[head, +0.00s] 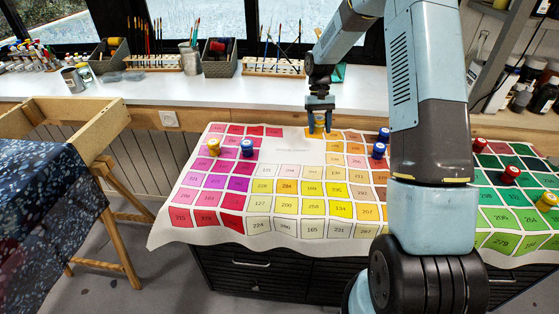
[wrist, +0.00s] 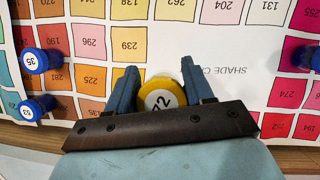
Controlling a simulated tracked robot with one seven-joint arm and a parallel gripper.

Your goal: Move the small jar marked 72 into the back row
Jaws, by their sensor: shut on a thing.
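The small jar marked 72 has a yellow body and a white numbered lid; it shows in the wrist view (wrist: 160,97) between my fingers. My gripper (wrist: 160,88) is shut on it. In the head view my gripper (head: 319,112) points down at the back edge of the shade chart (head: 292,150), and a bit of the yellow jar (head: 319,128) shows below the fingers. The jar is at the back row of coloured squares, beside the blank title area. I cannot tell whether its base touches the chart.
Blue-lidded jars (head: 378,150) stand right of my gripper, one marked 35 (wrist: 34,61) in the wrist view. A yellow jar (head: 214,147) and a blue jar (head: 247,148) stand at the left. Red jars (head: 510,174) stand far right. A white ledge (head: 220,88) with brush racks lies behind.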

